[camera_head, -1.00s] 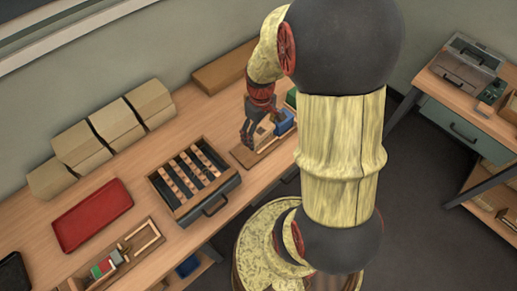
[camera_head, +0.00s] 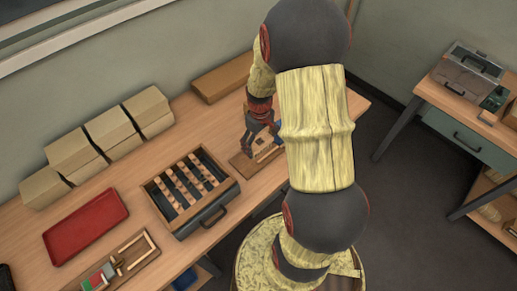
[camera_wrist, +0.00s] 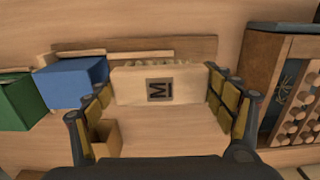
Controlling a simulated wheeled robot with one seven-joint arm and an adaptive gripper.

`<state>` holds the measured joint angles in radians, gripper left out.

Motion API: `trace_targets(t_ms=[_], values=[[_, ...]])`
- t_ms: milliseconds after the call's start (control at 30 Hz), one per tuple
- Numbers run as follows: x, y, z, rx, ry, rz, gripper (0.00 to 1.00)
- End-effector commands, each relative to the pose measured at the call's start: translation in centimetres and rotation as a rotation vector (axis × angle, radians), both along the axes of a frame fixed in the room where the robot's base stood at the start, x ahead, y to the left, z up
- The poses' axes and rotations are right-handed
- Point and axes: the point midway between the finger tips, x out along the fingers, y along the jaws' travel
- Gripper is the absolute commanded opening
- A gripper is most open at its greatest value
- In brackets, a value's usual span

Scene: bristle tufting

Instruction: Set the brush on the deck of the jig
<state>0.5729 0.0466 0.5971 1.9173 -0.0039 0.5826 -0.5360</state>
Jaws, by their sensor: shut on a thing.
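The brush (camera_wrist: 138,86) is a pale wooden block with a dark square "M" mark, and pale bristles show along its far edge in the wrist view. My gripper (camera_wrist: 160,88) has a finger at each end of the block and is shut on it. In the head view my gripper (camera_head: 261,128) is over the jig (camera_head: 241,164), a flat brown wooden board on the bench. The board (camera_wrist: 195,45) shows beyond the brush in the wrist view. Whether the brush touches the deck cannot be told.
A blue block (camera_wrist: 72,84) and a green block (camera_wrist: 17,103) stand left of the brush in the wrist view. A dark slotted tray (camera_head: 190,188) stands left of the jig. A red tray (camera_head: 85,226) and several cardboard boxes (camera_head: 110,135) lie farther left.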

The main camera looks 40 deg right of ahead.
Motion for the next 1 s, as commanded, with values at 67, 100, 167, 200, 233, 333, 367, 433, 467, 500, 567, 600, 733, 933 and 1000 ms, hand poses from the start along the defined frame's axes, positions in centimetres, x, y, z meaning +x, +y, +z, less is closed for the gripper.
trace_targets(t_ms=[67,100,167,200,233,333,367,433,467,500,567,600,733,933,1000], values=[[0.7,-0.4,-1.1,0.001,0.001,0.0,0.51],[1.0,-0.6,-1.4,0.0,0.0,0.0,0.51],[1.2,-0.7,-1.7,0.0,0.0,0.0,0.51],[1.3,-0.8,-1.8,0.0,0.0,0.0,0.51],[1.4,-0.8,-1.9,0.0,0.0,0.0,0.51],[1.7,-1.0,-2.4,-0.001,-0.001,0.001,0.51],[1.9,-1.1,-2.7,-0.001,-0.001,0.001,0.51],[1.8,-1.1,-3.8,0.0,0.001,0.0,0.51],[1.8,-1.0,-4.3,0.001,0.001,0.0,0.51],[1.8,-1.0,-4.9,0.001,0.001,0.0,0.51],[1.8,-1.1,-5.4,0.0,0.0,0.001,0.51],[1.8,-1.1,-5.6,-0.001,-0.001,0.001,0.51],[1.8,-1.1,-5.4,-0.001,-0.002,0.001,0.51],[1.8,-1.1,-5.7,-0.001,-0.001,0.001,0.51],[1.8,-1.1,-5.8,0.0,-0.001,0.001,0.84]])
